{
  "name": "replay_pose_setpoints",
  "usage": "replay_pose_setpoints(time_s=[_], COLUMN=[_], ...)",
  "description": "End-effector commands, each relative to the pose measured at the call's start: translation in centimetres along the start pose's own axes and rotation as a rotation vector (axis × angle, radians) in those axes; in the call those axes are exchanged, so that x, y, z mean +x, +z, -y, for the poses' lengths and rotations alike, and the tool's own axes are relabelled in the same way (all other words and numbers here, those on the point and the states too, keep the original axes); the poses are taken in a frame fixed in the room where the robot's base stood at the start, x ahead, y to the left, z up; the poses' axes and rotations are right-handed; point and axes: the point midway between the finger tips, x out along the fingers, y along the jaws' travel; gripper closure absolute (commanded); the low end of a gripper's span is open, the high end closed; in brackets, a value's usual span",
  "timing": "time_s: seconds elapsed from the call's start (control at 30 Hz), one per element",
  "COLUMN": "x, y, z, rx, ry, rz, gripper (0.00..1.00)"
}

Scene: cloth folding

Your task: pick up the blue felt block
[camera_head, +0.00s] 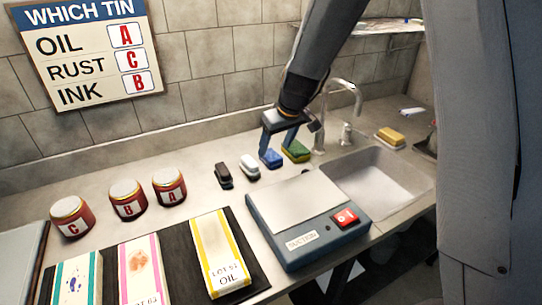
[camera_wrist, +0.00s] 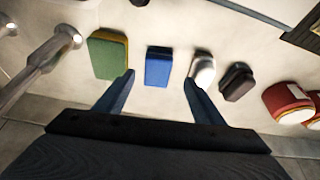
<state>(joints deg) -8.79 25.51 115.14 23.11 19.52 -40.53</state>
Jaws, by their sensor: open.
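The blue felt block (camera_head: 271,158) lies on the counter in the head view, between a white-topped block and a green and yellow sponge. In the wrist view the blue felt block (camera_wrist: 158,66) shows between and just beyond the two fingertips. My gripper (camera_head: 280,135) is open above the block and points down toward it. In the wrist view my gripper (camera_wrist: 158,80) has its fingers spread wide, with nothing between them. The left finger overlaps the sponge's edge in that view and the right finger is near the white-topped block.
The sponge (camera_head: 296,151) is close on the right; the white-topped block (camera_head: 249,166) and black block (camera_head: 223,175) are on the left. A faucet (camera_head: 340,90) and sink (camera_head: 375,175) stand right. The suction box (camera_head: 308,243) is in front. Red tins (camera_head: 127,200) stand farther left.

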Motion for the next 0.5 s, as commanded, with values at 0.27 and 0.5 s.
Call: replay_pose_setpoints(time_s=[0.27,0.5], x=[2.2,5.1], y=[-0.2,-0.4], z=[-0.2,-0.6], rx=[0.0,0.002], ry=[0.0,0.0], rz=[0.003,0.003], gripper=[0.38,0.38])
